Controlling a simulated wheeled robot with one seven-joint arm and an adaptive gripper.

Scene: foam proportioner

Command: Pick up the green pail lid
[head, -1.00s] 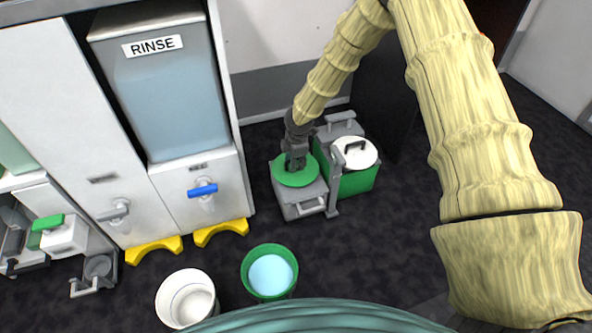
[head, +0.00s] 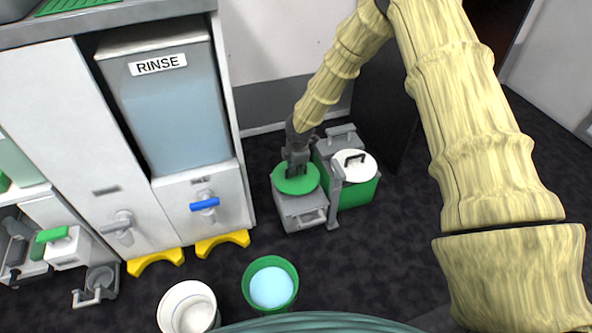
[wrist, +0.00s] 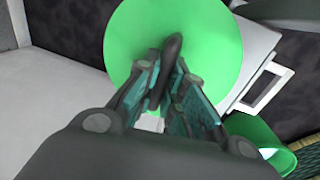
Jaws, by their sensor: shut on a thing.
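The green pail lid (head: 297,183) is a flat green disc at the grey box (head: 301,210) on the floor. My gripper (head: 297,170) reaches down to the lid from above. In the wrist view the lid (wrist: 215,45) fills the upper middle, and my gripper (wrist: 172,85) is shut on its dark upright handle (wrist: 165,70). I cannot tell whether the lid touches the box top or hangs just above it. A green pail (head: 270,285) with light blue liquid stands open on the floor in front.
A white pail (head: 188,309) stands beside the green pail. The cabinet with the RINSE tank (head: 165,100) and blue-handled tap (head: 204,204) is left. Dark floor is clear front right.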

